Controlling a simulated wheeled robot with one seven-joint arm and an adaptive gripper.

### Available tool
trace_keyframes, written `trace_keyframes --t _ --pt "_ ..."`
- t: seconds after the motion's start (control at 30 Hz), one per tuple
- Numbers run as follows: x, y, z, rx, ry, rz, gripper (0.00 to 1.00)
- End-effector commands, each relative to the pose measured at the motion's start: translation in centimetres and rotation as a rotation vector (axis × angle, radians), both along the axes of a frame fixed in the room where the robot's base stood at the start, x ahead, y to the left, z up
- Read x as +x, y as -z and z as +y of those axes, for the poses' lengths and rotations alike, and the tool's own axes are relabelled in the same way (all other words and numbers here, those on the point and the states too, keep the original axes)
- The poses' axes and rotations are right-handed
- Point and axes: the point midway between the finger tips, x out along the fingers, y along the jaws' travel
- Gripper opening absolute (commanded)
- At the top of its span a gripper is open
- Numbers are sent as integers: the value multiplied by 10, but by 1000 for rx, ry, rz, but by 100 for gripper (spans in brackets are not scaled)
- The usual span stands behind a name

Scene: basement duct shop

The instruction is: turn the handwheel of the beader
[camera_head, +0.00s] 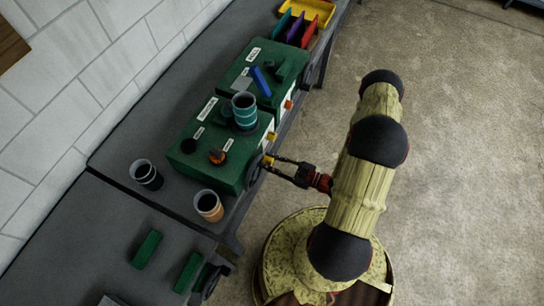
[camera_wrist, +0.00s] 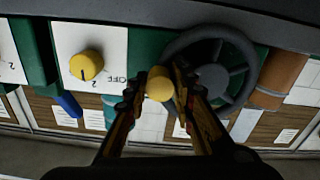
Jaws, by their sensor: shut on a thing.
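The beader is a green machine (camera_head: 211,151) on the dark bench in the head view. Its dark handwheel (camera_head: 253,173) is on the side facing me, partly hidden in that view. In the wrist view the handwheel (camera_wrist: 212,78) shows its rim, spokes and hub at upper right. A yellow handle (camera_wrist: 160,88) sits at the left of its rim. My gripper (camera_wrist: 160,80) is shut on this handle, with one finger on each side. In the head view my gripper (camera_head: 270,162) reaches the handwheel from the right.
A yellow dial (camera_wrist: 86,65) on a white panel lies left of the handwheel. A yellow tray (camera_head: 308,10) is at the far end. The floor at right is clear.

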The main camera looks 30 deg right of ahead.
Motion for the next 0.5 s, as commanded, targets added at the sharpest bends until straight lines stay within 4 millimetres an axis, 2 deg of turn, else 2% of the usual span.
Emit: trace_keyframes --t 0.5 --pt "0 6 2 13 4 21 0"
